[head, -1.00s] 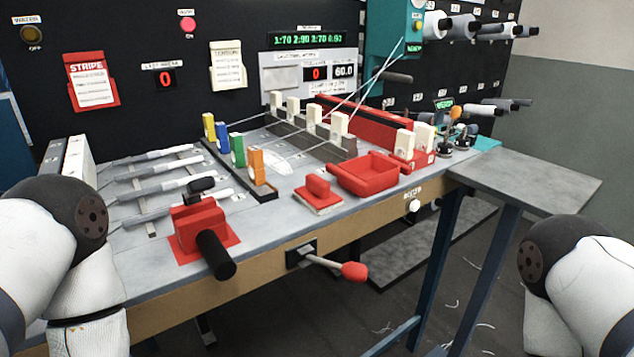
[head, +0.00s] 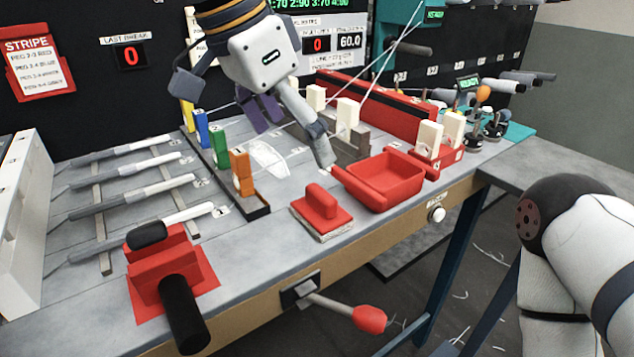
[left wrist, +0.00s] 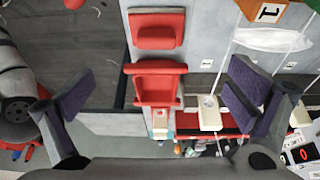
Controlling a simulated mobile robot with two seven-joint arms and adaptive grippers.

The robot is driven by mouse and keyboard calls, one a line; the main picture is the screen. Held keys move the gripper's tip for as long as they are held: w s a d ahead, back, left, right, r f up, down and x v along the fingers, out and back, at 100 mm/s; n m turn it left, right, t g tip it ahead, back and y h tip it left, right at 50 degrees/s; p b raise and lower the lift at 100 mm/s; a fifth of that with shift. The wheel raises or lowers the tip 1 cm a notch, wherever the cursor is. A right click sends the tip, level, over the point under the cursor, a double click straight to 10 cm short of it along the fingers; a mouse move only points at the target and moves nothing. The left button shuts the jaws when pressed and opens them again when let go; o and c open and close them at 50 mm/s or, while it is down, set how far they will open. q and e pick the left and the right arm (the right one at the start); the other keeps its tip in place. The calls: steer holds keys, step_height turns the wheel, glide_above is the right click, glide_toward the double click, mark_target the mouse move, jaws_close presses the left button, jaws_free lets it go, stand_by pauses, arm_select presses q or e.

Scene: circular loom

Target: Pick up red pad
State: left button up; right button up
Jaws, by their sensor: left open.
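The red pad (head: 321,209), a red block with a raised grip on a flat base, lies on the grey table near its front edge. It also shows at the top middle of the left wrist view (left wrist: 157,30). My left gripper (head: 290,140) is open and empty above the table, behind the pad in the head view. In the left wrist view its purple-lined fingers (left wrist: 163,90) are spread wide, with the pad beyond them towards the picture's top. My right arm is at the right edge of the head view, but its gripper is out of view.
A red tray (head: 387,183) stands right of the pad. Coloured pegs (head: 242,174) stand in a black holder to the left. A red clamp with a black handle (head: 183,312) and a red-knobbed lever (head: 369,318) are at the front. Strung threads cross behind.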

mark_target(318, 192)
arm_select(q)
steer(key=x, duration=1.1)
steer(key=shift+s+d+f+b, duration=0.1)
steer(key=shift+s+f+b, duration=0.15)
steer(key=shift+f+b, duration=0.15)
steer(key=c, duration=1.4)
arm_select(e)
steer(key=shift+s+f, duration=0.45)
steer(key=shift+s, duration=0.35)
